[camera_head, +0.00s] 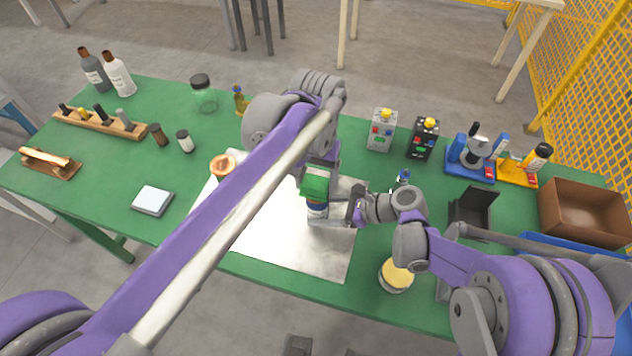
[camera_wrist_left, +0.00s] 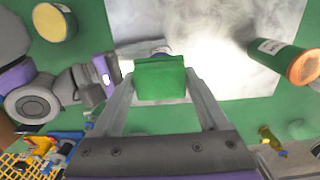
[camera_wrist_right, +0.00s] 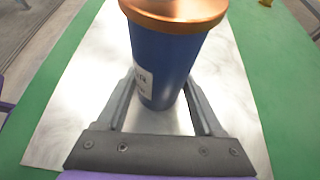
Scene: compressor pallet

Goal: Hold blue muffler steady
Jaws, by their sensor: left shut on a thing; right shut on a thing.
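The blue muffler (camera_head: 317,210) stands upright on a silver metal sheet (camera_head: 285,245). In the right wrist view the muffler (camera_wrist_right: 165,60) is a blue cylinder with a copper top and a white label. My right gripper (camera_head: 338,215) is shut on its lower body, one finger on each side. My left gripper (camera_head: 317,178) is above the muffler, shut on a green block (camera_wrist_left: 160,80). The block hides most of the muffler in the left wrist view. I cannot tell whether block and muffler touch.
A green cylinder with a copper end (camera_wrist_left: 285,58) is near the sheet's left edge in the head view. A yellow-topped round container (camera_head: 397,275) stands at the front edge. Two small boxes (camera_head: 381,130) (camera_head: 423,138) and a brown bin (camera_head: 585,212) are right.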

